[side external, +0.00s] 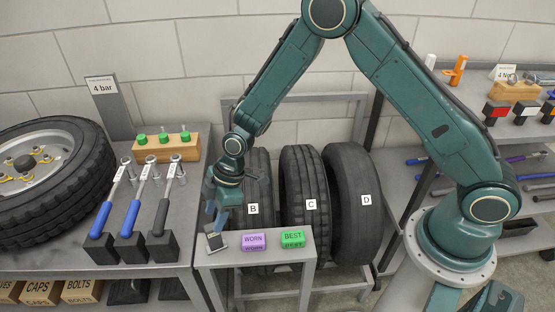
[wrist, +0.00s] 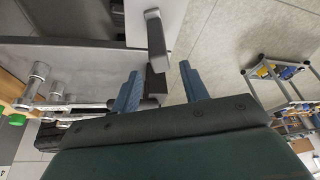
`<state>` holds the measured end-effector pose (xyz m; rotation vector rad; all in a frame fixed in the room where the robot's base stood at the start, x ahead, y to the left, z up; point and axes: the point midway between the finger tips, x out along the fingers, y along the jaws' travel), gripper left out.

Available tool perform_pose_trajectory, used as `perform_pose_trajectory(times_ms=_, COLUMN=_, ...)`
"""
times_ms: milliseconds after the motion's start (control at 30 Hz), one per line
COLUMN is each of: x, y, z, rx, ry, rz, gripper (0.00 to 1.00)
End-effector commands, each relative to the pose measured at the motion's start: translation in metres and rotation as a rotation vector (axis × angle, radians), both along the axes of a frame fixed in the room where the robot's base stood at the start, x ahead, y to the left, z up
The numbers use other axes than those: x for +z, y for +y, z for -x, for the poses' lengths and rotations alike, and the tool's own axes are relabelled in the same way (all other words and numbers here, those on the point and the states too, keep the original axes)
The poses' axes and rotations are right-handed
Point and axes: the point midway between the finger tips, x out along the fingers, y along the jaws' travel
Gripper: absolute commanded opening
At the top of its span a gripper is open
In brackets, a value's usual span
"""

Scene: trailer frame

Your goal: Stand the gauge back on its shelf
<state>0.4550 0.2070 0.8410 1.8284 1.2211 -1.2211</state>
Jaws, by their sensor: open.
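A small gauge (side external: 216,241) with a dark and light grey body is at the left end of the small grey shelf (side external: 262,262). It seems to stand tilted there; its exact contact with the shelf is hard to tell. My gripper (side external: 216,222) points down right above it, with blue fingers. In the wrist view the two fingers (wrist: 160,67) are apart. A grey, dark-ended piece (wrist: 154,30), which looks like the gauge, lies between and beyond them. I cannot tell whether either finger touches it.
A purple WORN block (side external: 253,241) and a green BEST block (side external: 292,239) sit on the shelf to the right. Tyres B, C (side external: 304,185) and D stand behind. Blue and black torque wrenches (side external: 133,220) stand on the bench at left.

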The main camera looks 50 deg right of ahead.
Motion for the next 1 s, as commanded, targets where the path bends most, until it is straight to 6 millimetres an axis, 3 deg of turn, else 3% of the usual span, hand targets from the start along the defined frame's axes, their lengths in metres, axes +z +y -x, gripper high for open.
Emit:
perform_pose_trajectory(times_ms=200, x=0.028, y=-0.011, z=0.004, rx=-0.001, ry=-0.002, rz=0.000, gripper=0.44)
perform_pose_trajectory(times_ms=400, x=0.044, y=-0.017, z=0.007, rx=0.000, ry=-0.001, rz=0.000, gripper=0.44)
perform_pose_trajectory(times_ms=1000, x=0.050, y=-0.020, z=0.008, rx=0.000, ry=0.000, rz=0.000, gripper=0.44)
